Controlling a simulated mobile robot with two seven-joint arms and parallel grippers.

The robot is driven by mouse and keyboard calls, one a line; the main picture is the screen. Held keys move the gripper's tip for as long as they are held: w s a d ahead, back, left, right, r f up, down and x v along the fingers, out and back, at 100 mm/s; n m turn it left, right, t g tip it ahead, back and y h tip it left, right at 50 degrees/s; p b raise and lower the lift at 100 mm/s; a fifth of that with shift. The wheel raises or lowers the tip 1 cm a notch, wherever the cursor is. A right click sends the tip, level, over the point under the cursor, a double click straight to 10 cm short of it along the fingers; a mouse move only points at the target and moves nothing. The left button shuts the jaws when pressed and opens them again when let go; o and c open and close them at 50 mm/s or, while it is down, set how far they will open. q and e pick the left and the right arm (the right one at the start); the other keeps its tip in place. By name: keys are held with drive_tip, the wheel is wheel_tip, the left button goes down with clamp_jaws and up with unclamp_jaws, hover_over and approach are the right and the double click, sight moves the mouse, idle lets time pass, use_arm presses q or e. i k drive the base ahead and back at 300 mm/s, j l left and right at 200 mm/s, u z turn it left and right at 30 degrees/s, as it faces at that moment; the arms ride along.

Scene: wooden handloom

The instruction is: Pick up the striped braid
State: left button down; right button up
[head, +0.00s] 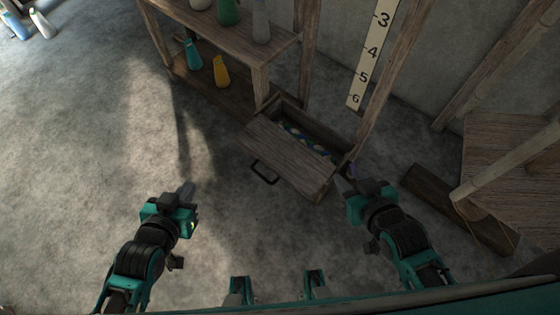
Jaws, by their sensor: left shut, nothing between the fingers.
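An open wooden drawer (287,157) sticks out at the bottom of the shelf. In it lies a row of small blue, green and pale patches (305,139). I cannot tell whether this is the striped braid or several separate things, as the drawer front hides part of it. My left gripper (187,188) is shut and empty, over the floor left of the drawer. My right gripper (341,187) is just right of the drawer's front corner. Its fingers are too small to tell open from shut. A small purple thing (352,170) shows close beyond it.
The drawer front has a dark handle (264,172). Cones of yarn, one teal (193,55) and one yellow (221,71), stand on the lower shelf. A numbered scale (372,55) stands behind. A wooden beam (458,207) lies at the right.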

sight(318, 149)
drive_tip(key=i+l, duration=0.1)
drive_tip(key=l, duration=0.3)
drive_tip(key=l+u, duration=0.1)
drive_tip(key=l, duration=0.35)
drive_tip(key=i+l, duration=0.15)
drive_tip(key=l, duration=0.25)
drive_tip(key=u, duration=1.6)
